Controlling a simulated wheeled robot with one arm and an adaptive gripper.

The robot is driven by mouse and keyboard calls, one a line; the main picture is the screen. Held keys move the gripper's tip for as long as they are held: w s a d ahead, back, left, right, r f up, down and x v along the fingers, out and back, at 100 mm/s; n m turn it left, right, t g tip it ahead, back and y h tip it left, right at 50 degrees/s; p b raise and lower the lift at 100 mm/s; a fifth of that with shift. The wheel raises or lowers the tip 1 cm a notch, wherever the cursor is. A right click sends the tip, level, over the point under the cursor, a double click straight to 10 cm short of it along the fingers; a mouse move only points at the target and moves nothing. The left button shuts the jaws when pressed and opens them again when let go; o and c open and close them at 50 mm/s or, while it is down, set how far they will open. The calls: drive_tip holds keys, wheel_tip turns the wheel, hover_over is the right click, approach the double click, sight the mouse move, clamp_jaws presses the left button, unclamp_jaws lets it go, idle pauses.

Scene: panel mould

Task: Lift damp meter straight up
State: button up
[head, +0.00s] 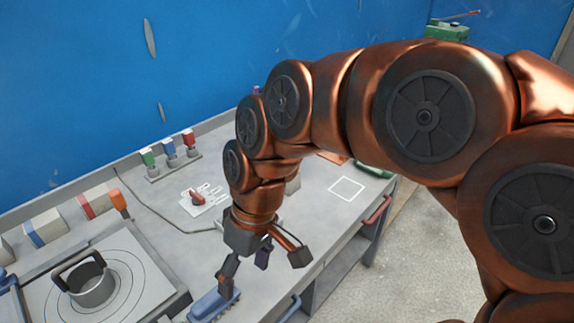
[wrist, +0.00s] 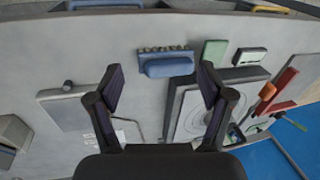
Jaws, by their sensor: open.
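No object is clearly identifiable as the damp meter. In the head view my gripper (head: 262,262) hangs over the front part of the bench. A blue block-like item with a knobbly edge (wrist: 167,67) lies on the bench, seen between and beyond the fingertips. It also shows at the bottom of the head view (head: 208,306), partly behind a finger.
A green block (wrist: 215,52) lies beside the white device. A plate with rings (head: 122,268) carries a round grey item with a dark handle (head: 91,285). Red, blue and green pieces (head: 170,152) stand at the back.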

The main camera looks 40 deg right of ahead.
drive_tip(key=shift+o, duration=0.8)
drive_tip(key=w+r+n+t+y+b, duration=0.1)
drive_tip(key=w+n+y+b, duration=0.1)
drive_tip(key=w, duration=0.7)
drive_tip(key=shift+d+r+t+y, duration=0.3)
drive_tip(key=shift+d+t+y, duration=0.05)
drive_tip(key=shift+t+y, duration=0.05)
drive_tip(key=w+d+r+n+t+y+b, duration=0.2)
drive_tip(key=w+d+t+y+b, duration=0.15)
drive_tip(key=w+d, duration=0.65)
drive_tip(key=w+d+f+t+h+b, duration=0.1)
drive_tip(key=w+d+f+t+b, duration=0.15)
drive_tip(key=d, duration=0.85)
drive_tip(key=w+d+f+t+b, duration=0.1)
drive_tip(key=w+d+f+t, duration=0.2)
drive_tip(key=d, duration=0.8)
drive_tip(key=shift+m+t+h, duration=0.25)
drive_tip(key=shift+m+t, duration=0.05)
drive_tip(key=shift+s+a+r+p+x, duration=0.15)
drive_tip(key=shift+p+x, duration=0.15)
drive_tip(key=shift+x, duration=0.75)
drive_tip(key=shift+a+p+x, duration=0.15)
drive_tip(key=shift+p+x, duration=0.15)
drive_tip(key=shift+x, duration=0.75)
drive_tip(key=shift+s+a+r+p+x, duration=0.15)
drive_tip(key=shift+p+x, duration=0.15)
drive_tip(key=shift+x, duration=0.7)
drive_tip(key=shift+f, duration=0.1)
drive_tip(key=c, duration=1.7)
